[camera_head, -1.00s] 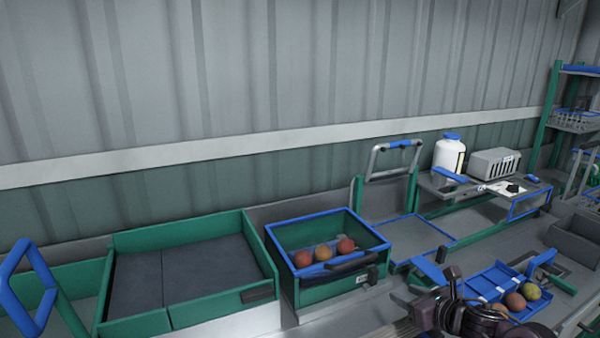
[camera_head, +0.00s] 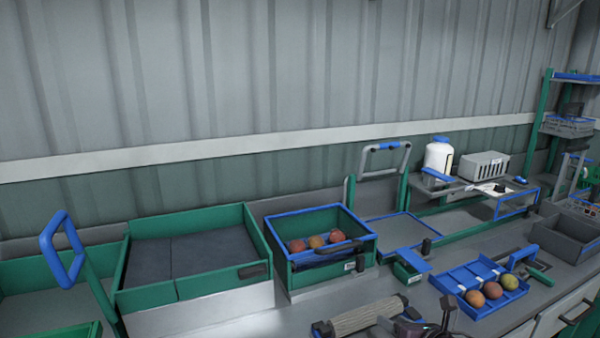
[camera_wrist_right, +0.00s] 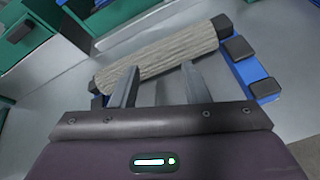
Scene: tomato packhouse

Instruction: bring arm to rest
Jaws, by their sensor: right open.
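My right gripper (camera_head: 418,318) shows at the bottom edge of the head view, partly cut off. In the right wrist view its two fingers (camera_wrist_right: 160,82) stand apart with nothing held between them. A pale ribbed roller (camera_wrist_right: 160,58) with blue and black end brackets lies just beyond the fingertips; I cannot tell whether they touch. The roller also shows in the head view (camera_head: 366,316), left of the gripper. My left gripper is in neither current view.
A blue divided tray (camera_head: 455,284) with three tomatoes (camera_head: 492,289) lies right of my gripper. A green blue-rimmed crate (camera_head: 322,273) holds more tomatoes. A green dark-lined bin (camera_head: 195,288) stands left. A shelf with a white bottle (camera_head: 438,157) is behind. Some grey counter is clear between.

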